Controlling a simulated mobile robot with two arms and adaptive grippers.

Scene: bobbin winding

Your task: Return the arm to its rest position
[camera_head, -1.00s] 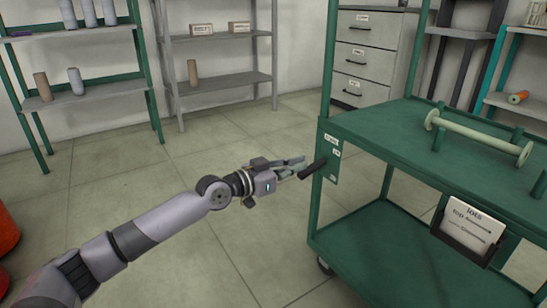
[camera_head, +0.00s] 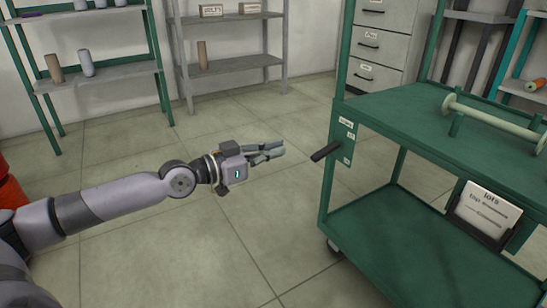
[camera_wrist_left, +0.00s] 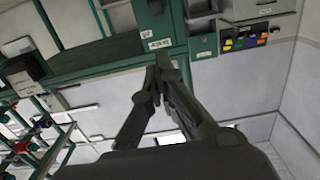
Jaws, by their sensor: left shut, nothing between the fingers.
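My left gripper (camera_head: 278,151) is shut and empty. It hangs in the air left of the green cart (camera_head: 385,240), apart from the cart's black handle (camera_head: 326,151). My left arm reaches in from the left edge of the head view, roughly level. In the left wrist view the two dark fingers (camera_wrist_left: 163,66) meet at their tips with nothing between them. The cart's green post with a small label (camera_wrist_left: 152,38) shows beyond them. My right gripper is not in view.
A pale bobbin (camera_head: 490,122) lies on the cart's top shelf. A card holder (camera_head: 487,212) hangs on its front side. Shelves with spools (camera_head: 86,63), a grey shelf (camera_head: 235,64) and a drawer cabinet (camera_head: 385,45) stand behind. The floor (camera_head: 225,125) around the arm is clear.

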